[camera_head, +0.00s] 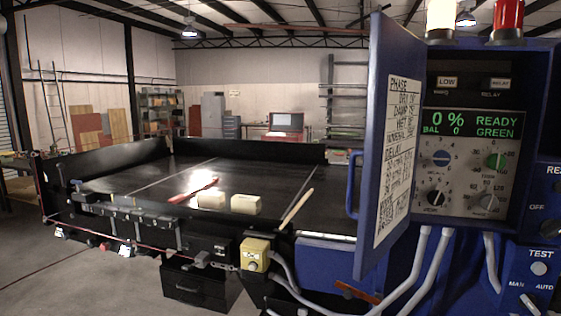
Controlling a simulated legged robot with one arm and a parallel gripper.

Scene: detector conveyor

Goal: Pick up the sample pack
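Two cream-coloured blocks lie on the black conveyor belt (135,192) near its front edge. The left block (211,199) is beside a red stick, and the right block (245,204) is a short gap away. Nothing in view is labelled as the sample pack, so I cannot tell whether either block is it. My gripper is not in view.
A red stick (204,187) and a pale wooden stick (297,206) are at the belt. A blue control cabinet (541,130) with its door (388,150) open stands at right, its display reading "READY GREEN". Grey conduits (411,273) run below. Floor (75,275) at front left looks clear.

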